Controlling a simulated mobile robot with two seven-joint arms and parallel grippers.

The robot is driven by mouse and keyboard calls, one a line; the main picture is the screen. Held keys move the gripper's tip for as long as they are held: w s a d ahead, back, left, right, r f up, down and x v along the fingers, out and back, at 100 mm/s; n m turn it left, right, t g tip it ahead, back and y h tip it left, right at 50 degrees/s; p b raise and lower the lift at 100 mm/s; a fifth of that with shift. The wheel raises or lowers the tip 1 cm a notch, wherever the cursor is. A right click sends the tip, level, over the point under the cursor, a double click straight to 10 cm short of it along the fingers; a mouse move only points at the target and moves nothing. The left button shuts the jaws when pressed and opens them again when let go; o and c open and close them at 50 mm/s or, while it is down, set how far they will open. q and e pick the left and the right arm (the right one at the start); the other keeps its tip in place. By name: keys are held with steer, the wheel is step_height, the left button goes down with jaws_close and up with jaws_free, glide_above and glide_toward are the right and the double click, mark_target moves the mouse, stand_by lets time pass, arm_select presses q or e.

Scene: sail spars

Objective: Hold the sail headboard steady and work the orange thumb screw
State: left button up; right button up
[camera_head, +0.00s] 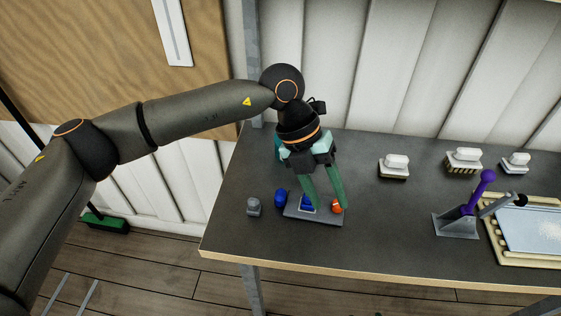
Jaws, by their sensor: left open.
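A flat grey plate (300,214), which looks like the sail headboard or its base, lies near the front left of the dark table. A blue piece with a pale edge (307,203) sits on it. The orange thumb screw (337,208) is at its right end. My left gripper (324,204) reaches down over the plate with its two green fingers apart. One finger is by the blue piece and the other is right at the orange screw, partly covering it. I cannot tell whether either finger touches. My right gripper is not in view.
A blue knob (280,198) and a grey knob (254,207) stand left of the plate. A purple lever (481,189) on a grey bracket and a cream-rimmed tray (496,240) are at the right. White-topped brushes (396,163) stand behind. The table middle is clear.

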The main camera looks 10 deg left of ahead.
mark_target(281, 192)
arm_select(q)
steer(key=w+a+y, duration=0.1)
steer(key=a, duration=0.2)
steer(key=w+a+n+t+y, duration=0.1)
steer(key=w+a+y, duration=0.1)
steer(key=a, duration=0.1)
steer(key=w+a+t+y, duration=0.1)
steer(key=w+a+y, duration=0.1)
steer(key=a, duration=0.1)
steer(key=shift+w+r, duration=0.25)
steer(key=shift+r, duration=0.1)
step_height(281, 192, down, 8)
steer(key=shift+r, duration=0.2)
jaws_close()
steer(key=shift+f, duration=0.1)
stand_by(2.1)
steer(key=shift+o, duration=0.7)
jaws_free()
jaws_close()
